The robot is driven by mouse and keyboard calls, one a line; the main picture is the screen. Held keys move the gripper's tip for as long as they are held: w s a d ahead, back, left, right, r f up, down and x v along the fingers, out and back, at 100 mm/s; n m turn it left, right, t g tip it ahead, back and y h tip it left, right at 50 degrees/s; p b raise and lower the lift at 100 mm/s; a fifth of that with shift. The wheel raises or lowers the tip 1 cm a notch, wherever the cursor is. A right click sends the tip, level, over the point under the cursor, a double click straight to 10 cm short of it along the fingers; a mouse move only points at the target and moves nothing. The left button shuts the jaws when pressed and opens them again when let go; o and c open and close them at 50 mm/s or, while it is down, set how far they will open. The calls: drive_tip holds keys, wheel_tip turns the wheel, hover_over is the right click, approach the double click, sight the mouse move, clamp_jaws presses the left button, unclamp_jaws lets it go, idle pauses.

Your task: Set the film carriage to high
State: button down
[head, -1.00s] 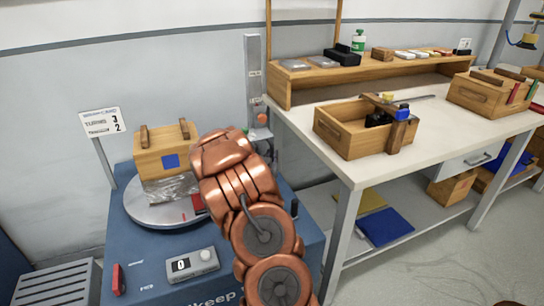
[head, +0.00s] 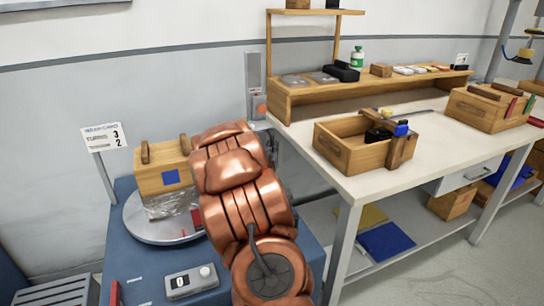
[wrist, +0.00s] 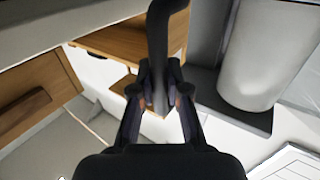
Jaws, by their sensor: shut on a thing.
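The grey upright mast (head: 253,72) stands behind the blue wrapping machine (head: 122,190), against the wall. An orange-red part (head: 262,108) shows low on the mast's visible length, just above my arm. In the wrist view my gripper (wrist: 160,98) is shut on a dark bent handle (wrist: 157,40). A pale cylinder (wrist: 262,60), which looks like the film roll, stands beside it on a dark holder (wrist: 238,116). My arm hides the gripper, the handle and most of the carriage in the head view. I cannot read the mast's height marks.
A wooden crate (head: 160,180) with a blue square sits on the round turntable (head: 140,226). A card (head: 103,137) reads turns 3, tension 2. A control box (head: 190,283) shows 0. The workbench (head: 375,185), with an open wooden box (head: 345,155), stands close on the right.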

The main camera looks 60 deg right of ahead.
drive_tip(key=shift+r, duration=0.35)
drive_tip(key=c, duration=1.1)
unclamp_jaws()
drive_tip(key=shift+c, duration=0.2)
drive_tip(key=shift+f, duration=0.1)
drive_tip(key=shift+a, duration=0.15)
drive_tip(key=v, duration=0.7)
drive_tip(key=shift+s+a, duration=0.1)
